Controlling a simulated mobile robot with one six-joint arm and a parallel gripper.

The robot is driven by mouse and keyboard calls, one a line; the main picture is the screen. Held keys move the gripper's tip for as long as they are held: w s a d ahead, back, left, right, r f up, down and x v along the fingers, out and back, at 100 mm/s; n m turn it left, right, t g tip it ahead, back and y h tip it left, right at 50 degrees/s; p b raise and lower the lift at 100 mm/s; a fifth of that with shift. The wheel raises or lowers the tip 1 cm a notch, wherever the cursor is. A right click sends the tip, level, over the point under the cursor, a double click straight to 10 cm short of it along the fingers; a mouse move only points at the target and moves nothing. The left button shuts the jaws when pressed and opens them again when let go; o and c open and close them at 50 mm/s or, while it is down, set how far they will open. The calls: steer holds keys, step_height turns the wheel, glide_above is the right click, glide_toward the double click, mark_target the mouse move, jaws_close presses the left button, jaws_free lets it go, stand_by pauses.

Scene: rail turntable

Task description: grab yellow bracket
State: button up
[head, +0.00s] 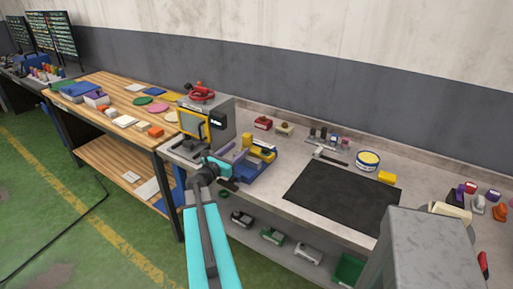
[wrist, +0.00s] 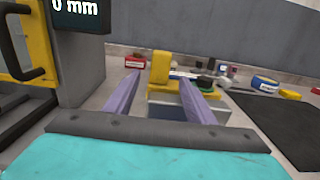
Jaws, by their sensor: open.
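The yellow bracket (head: 260,148) stands at the left end of the grey bench, on or in a blue tray (head: 254,172). It has an upright part and a lower flat part. In the wrist view the upright part of the bracket (wrist: 160,66) shows between the two purple fingers. My gripper (head: 240,152) is open beside the bracket, its fingers pointing toward it. In the wrist view my gripper (wrist: 162,84) appears empty. I cannot tell whether the fingertips reach past the bracket or touch it.
A grey machine with a yellow frame and a display (wrist: 82,14) stands close on the left. A red box (wrist: 135,61) lies behind the bracket. A black mat (head: 340,193) lies to the right, with a yellow-blue tin (head: 368,160) beyond it.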

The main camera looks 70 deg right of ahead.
mark_target(245, 143)
steer(key=shift+x, duration=1.25)
steer(key=shift+p+x, duration=1.35)
steer(key=shift+x, duration=1.25)
steer(key=shift+s, duration=0.1)
jaws_close()
